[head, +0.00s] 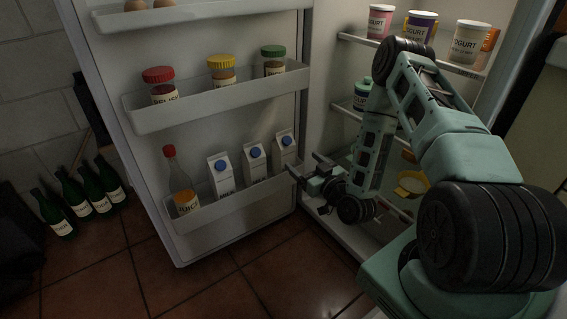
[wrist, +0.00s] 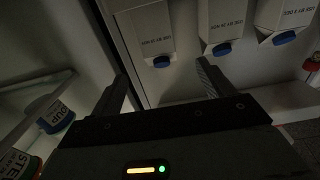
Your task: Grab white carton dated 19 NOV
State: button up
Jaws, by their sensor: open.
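Three white milk cartons with blue caps stand in a row in the lowest door bin: the left carton (head: 220,178), the middle carton (head: 255,162) and the right carton (head: 286,147). My gripper (head: 305,165) is open and empty, just right of the right carton. The wrist view shows the cartons upside down: one carton (wrist: 151,35) lies ahead between my fingers (wrist: 163,82), with a second (wrist: 222,25) and a third (wrist: 285,18) to its right. Each has a printed use-by line, too small and dim for me to read its date surely.
Jars fill the bin above (head: 215,107). Yogurt tubs (head: 420,27) stand on fridge shelves at right. Green bottles (head: 80,195) are on the floor at left.

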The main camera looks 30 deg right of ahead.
aim_at(283, 143)
jog(key=w+b, duration=0.1)
jog(key=w, duration=0.6)
jog(key=shift+w+b, duration=0.1)
jog(key=shift+b, duration=0.25)
jog(key=w+b, duration=0.2)
jog(key=w, duration=0.3)
jog(key=shift+d, duration=0.15)
jog(key=shift+r, duration=0.1)
jog(key=shift+c, duration=0.3)
grip_shut()
